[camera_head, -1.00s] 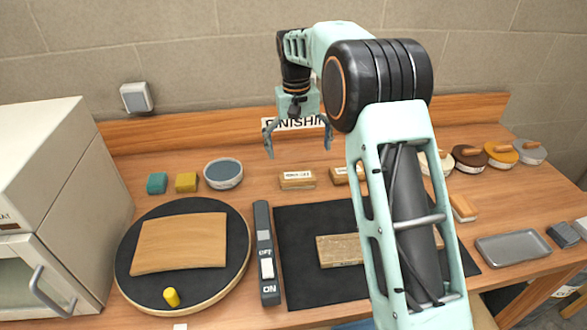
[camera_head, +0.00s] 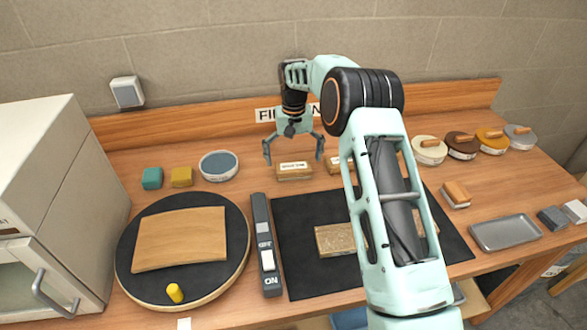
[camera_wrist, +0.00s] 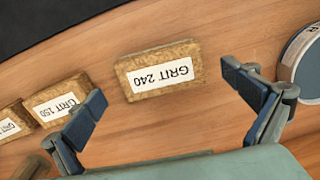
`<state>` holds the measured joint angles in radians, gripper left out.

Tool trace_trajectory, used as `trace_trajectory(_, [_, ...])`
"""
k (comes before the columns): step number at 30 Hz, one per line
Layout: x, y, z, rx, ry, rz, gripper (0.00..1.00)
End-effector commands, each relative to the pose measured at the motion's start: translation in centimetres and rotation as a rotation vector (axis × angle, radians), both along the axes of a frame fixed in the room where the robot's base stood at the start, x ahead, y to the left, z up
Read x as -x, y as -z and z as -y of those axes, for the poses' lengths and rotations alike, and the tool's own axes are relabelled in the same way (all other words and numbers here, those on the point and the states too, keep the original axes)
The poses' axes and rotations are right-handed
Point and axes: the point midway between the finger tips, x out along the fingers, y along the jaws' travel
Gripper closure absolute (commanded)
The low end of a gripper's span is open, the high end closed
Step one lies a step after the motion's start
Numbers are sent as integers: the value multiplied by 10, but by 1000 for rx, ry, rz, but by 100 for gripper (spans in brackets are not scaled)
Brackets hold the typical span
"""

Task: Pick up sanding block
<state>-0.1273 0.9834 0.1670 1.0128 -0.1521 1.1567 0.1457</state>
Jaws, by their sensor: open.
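A tan block labelled GRIT 240 (camera_wrist: 160,70), which appears to be a sanding block, lies flat on the bench. In the head view, the block below my gripper (camera_head: 294,173) looks like this same one. My gripper (camera_head: 294,158) is open and empty, pointing down just above and behind that block, with one finger on each side. In the wrist view the open fingers (camera_wrist: 166,85) flank the near side of the GRIT 240 block without visibly touching it. Two similar blocks sit beside it, one labelled GRIT 150 (camera_wrist: 60,102). My arm partly hides this row in the head view.
A round bowl (camera_head: 219,166) stands left of the blocks. In front are a black mat (camera_head: 300,270) with a wooden piece, a switch box (camera_head: 265,245), and a turntable (camera_head: 240,225) bearing a curved board. A metal tray (camera_head: 505,233) lies at the right.

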Motion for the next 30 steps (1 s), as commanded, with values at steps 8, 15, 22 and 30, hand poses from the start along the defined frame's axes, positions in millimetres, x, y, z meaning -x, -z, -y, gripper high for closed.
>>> trace_trajectory(8, [0,27,0,-1,1,1,0])
trace_trajectory(15, [0,28,-1,-1,0,1,6])
trace_trajectory(22, [0,27,-1,0,0,1,31])
trace_trajectory(30, [0,27,-1,0,0,1,45])
